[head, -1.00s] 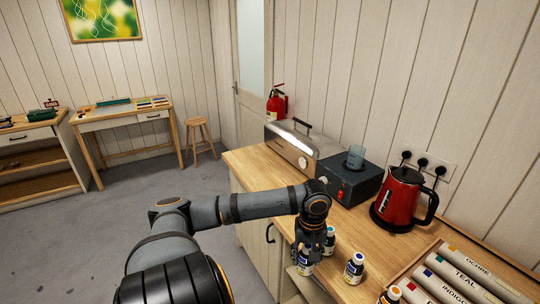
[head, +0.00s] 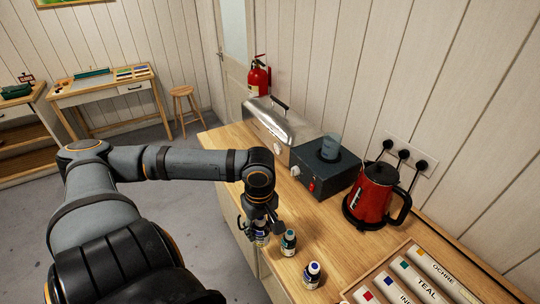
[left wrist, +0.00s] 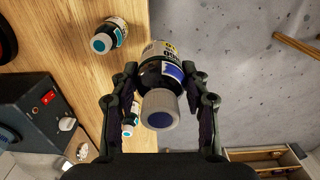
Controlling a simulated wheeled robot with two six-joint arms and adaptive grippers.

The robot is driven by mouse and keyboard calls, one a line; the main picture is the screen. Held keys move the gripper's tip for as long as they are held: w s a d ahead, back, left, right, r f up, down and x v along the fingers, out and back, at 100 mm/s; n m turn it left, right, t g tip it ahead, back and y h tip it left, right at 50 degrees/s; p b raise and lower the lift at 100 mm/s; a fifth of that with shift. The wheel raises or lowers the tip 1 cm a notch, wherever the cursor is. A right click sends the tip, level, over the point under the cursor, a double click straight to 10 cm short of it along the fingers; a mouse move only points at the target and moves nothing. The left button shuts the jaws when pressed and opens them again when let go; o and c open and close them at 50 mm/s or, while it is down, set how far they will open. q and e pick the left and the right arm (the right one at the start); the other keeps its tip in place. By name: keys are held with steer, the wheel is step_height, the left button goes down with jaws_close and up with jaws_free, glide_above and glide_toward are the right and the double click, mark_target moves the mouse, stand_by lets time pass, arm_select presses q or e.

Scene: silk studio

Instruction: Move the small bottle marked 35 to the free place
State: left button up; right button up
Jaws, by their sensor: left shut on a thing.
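My left gripper (head: 262,226) is shut on a small bottle (head: 261,238) by the front edge of the wooden counter. In the left wrist view the held bottle (left wrist: 165,70) has a pale cap with a blue top and a dark blue and white label. Its number is not clearly legible. A teal-capped bottle (head: 289,243) and a blue-capped bottle (head: 312,275) stand upright to its right in the head view. I cannot make out a marked free place. My right gripper is not in view.
A dark heater box (head: 312,178) with a beaker, a steel box (head: 270,123) and a red kettle (head: 372,195) stand along the wall. A tray of labelled tubes (head: 425,275) lies at lower right. The counter (head: 330,225) between kettle and bottles is bare.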

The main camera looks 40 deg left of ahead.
arm_select(q)
steer(key=w+a+f, duration=0.2)
steer(key=w+f, duration=0.2)
steer(key=w+a+f+b, duration=0.1)
steer(key=w+a+f, duration=0.2)
steer(key=w+f, duration=0.1)
steer(key=w+a+f+b, duration=0.1)
steer(key=w+a+f, duration=0.2)
steer(key=w+f, duration=0.1)
steer(key=shift+f, duration=0.7)
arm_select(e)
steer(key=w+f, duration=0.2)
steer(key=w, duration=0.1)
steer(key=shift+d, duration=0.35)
arm_select(q)
steer(key=shift+f, duration=0.1)
steer(key=o, duration=1.2)
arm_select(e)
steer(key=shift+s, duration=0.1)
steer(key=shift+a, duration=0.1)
